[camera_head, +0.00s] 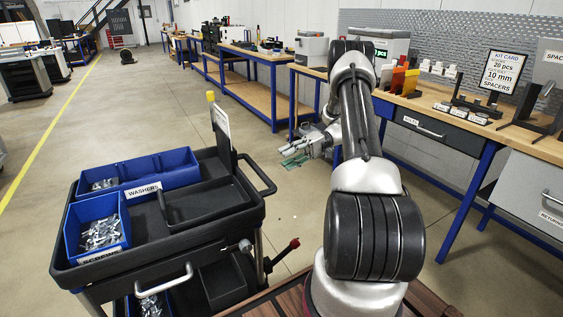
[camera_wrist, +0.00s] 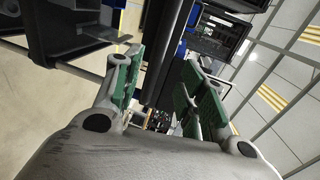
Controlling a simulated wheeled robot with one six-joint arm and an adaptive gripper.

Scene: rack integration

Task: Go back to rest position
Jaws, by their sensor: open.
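My gripper (camera_head: 300,152) is beyond my arm in the head view, out over the floor between the cart and the workbench. Its green-padded fingers point left. In the wrist view my gripper (camera_wrist: 160,85) shows two green-padded fingers apart, with nothing held between them. Part of the dark cart shows at the upper left of the wrist view. My arm bends up and away in the middle of the head view and hides part of the workbench.
A black cart (camera_head: 160,255) with blue bins of washers (camera_head: 150,172) and screws (camera_head: 98,232) stands at left. A workbench (camera_head: 440,120) with a kit card (camera_head: 502,71) and spacers runs along the right. Open floor (camera_head: 300,205) lies between them.

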